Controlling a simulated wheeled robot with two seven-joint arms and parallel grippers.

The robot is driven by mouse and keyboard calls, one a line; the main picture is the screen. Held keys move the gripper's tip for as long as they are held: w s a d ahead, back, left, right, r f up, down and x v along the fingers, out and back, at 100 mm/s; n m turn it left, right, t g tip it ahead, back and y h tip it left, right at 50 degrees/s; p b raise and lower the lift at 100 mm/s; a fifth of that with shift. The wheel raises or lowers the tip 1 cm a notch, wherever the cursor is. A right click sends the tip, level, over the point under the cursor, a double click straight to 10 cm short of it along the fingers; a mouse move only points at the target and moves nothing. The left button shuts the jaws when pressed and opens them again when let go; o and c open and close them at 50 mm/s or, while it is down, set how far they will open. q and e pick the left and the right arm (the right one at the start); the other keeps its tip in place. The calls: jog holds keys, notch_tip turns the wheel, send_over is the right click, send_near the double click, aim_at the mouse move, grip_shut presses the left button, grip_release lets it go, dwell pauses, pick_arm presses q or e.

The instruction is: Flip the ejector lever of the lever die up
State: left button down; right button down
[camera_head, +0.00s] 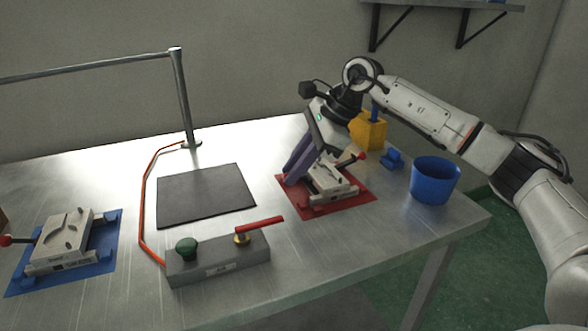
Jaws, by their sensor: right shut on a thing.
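A pale block-like die (332,181) sits on a red mat (309,211) right of the table's middle. A lever with a red ball knob (362,156) sticks out at its back right, angled upward. My right gripper (291,181) reaches down from above with its purple fingers at the die's back left edge. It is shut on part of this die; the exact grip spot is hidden. A second pale die (62,238) lies on a blue mat (103,262) at the left, with its own red ball knob (5,240) at its left side. My left gripper is out of view.
A grey control box (218,262) with a green knob and a red-handled valve stands in front. A dark flat plate (206,194) lies mid-table. A blue cup (434,181), a small blue part (392,159) and a yellow container (368,131) stand right. A metal post (184,100) rises at the back.

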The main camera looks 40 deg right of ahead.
jog(key=c, duration=1.7)
grip_release()
jog(key=shift+o, duration=0.2)
jog(key=v, duration=1)
jog(key=shift+p, duration=0.35)
jog(key=shift+r, duration=0.15)
